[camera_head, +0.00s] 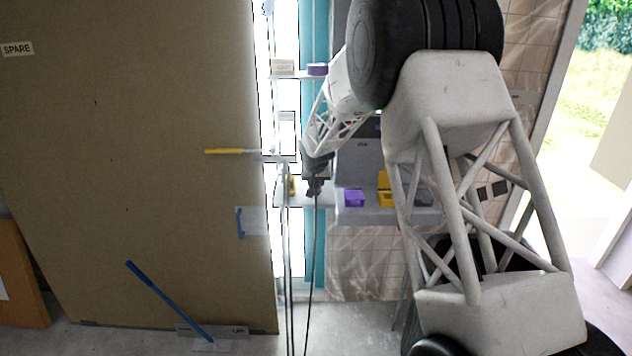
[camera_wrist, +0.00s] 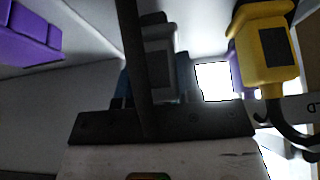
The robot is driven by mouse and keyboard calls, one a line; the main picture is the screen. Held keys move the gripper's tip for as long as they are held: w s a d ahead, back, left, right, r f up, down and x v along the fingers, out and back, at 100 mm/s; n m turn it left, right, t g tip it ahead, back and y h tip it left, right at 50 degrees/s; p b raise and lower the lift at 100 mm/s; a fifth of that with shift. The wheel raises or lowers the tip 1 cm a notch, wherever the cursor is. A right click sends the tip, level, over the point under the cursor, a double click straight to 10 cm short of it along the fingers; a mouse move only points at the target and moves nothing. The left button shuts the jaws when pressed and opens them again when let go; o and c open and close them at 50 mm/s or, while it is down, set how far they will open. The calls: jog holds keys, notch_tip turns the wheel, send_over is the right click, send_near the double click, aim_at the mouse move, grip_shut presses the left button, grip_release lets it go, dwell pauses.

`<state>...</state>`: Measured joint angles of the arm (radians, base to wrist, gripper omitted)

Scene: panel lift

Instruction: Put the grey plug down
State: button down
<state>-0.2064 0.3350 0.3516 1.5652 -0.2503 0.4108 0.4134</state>
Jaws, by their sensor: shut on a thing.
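My gripper (camera_head: 315,184) is at the end of my arm near the narrow shelf in the head view. In the wrist view my gripper (camera_wrist: 155,92) is shut on the grey plug (camera_wrist: 160,62), which sits between its fingers. The plug itself is too small to make out in the head view. Whether it touches a surface cannot be told.
A yellow plug (camera_wrist: 262,55) with a dark cable is close to the right of my gripper. Purple (camera_head: 354,197) and yellow (camera_head: 385,198) blocks stand on the grey shelf (camera_head: 375,217).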

jog(key=shift+f, duration=0.35)
jog(key=c, duration=0.8)
grip_release()
jog(key=shift+r, duration=0.2)
jog(key=shift+v, duration=6)
